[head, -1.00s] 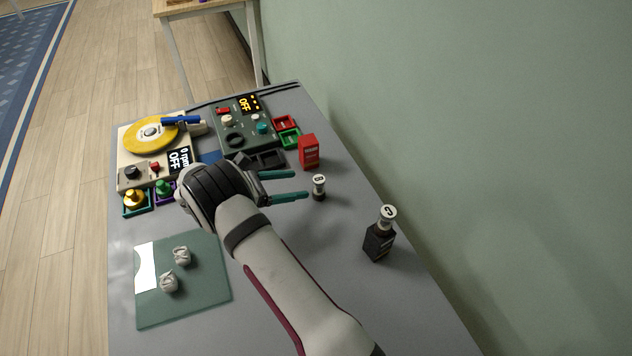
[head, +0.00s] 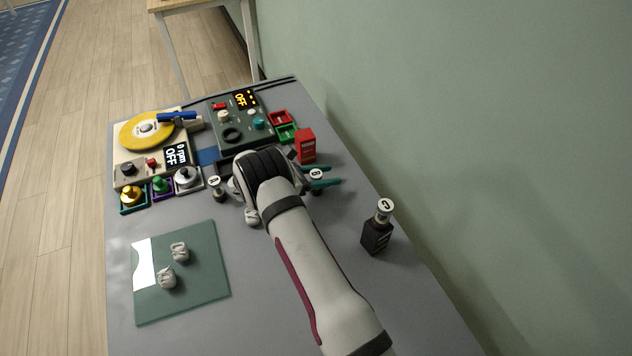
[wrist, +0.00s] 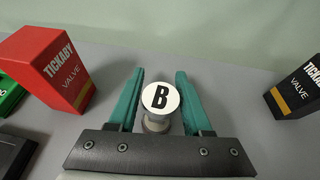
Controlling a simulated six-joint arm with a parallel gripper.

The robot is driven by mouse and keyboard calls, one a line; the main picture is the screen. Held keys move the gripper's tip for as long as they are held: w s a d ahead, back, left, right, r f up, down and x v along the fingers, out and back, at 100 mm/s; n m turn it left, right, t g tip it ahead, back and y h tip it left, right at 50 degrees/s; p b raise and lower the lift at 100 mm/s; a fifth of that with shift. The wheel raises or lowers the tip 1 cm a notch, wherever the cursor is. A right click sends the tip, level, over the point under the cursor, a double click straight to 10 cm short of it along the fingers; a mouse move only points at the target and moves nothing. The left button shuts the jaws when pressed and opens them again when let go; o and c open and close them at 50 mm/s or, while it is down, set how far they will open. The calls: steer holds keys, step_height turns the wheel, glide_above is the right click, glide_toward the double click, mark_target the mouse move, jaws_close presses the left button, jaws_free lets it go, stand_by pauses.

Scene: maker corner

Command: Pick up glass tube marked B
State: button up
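The tube marked B (head: 317,174) stands upright on the grey table, its white round cap lettered B. In the wrist view its cap (wrist: 160,98) sits between the two teal fingers of my gripper (wrist: 160,72). The fingers are open, one on each side of the tube, with a gap visible on each side. In the head view my gripper (head: 333,176) reaches past the tube, and its fingers and wrist partly hide it.
A red valve box (head: 306,145) stands just behind the fingers. A tube marked A (head: 214,183) stands left of my wrist. The wall is close on the right.

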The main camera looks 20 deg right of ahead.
jaws_close()
